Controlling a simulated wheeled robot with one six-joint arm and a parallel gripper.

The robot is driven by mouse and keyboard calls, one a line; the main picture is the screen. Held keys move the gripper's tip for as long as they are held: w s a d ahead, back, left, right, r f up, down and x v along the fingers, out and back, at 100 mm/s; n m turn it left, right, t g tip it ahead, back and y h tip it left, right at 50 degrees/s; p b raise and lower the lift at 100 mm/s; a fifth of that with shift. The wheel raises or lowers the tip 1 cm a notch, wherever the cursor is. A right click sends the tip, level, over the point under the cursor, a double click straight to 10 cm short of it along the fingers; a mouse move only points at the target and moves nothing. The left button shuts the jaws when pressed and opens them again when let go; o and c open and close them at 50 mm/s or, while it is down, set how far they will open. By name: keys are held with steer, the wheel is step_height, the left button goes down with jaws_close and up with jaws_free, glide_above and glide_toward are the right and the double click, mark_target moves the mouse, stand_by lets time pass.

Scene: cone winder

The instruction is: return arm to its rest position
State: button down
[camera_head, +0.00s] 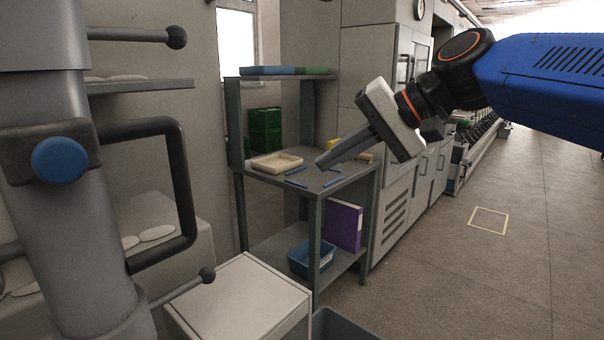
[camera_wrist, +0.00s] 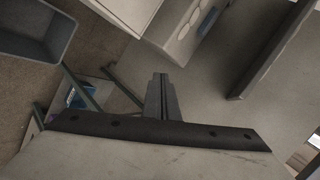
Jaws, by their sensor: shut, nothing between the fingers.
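My gripper (camera_head: 322,164) hangs from the blue arm at the upper right of the head view. Its two grey fingers are together, point down to the left and hold nothing. Behind them in the picture is the metal shelf unit (camera_head: 355,186). In the wrist view my gripper (camera_wrist: 160,78) shows at the middle, its fingers closed, with the white top of a box or cabinet and grey panels beyond it. I cannot tell the exact gap to the shelf.
On the shelf unit are a cream tray (camera_head: 277,161), several blue sticks and green crates (camera_head: 265,128). A purple binder (camera_head: 343,225) and a blue basket (camera_head: 311,258) stand lower. A white box (camera_head: 242,296) is in front. Open floor (camera_head: 470,275) lies at the right.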

steer(key=s+d+f+h, duration=0.3)
steer(key=s+d+f, duration=0.2)
steer(key=d+f, duration=0.3)
steer(key=s+d+f+n+h, duration=0.1)
steer(key=s+d+f+h, duration=0.2)
steer(key=f, duration=1)
steer(key=s+d+f+h, duration=0.3)
steer(key=s+d+f, duration=0.4)
steer(key=d+f, duration=0.4)
steer(key=shift+s+d+n+h, duration=0.3)
steer(key=shift+s+d, duration=0.1)
steer(key=shift+d, duration=0.4)
steer(key=shift+f, duration=0.1)
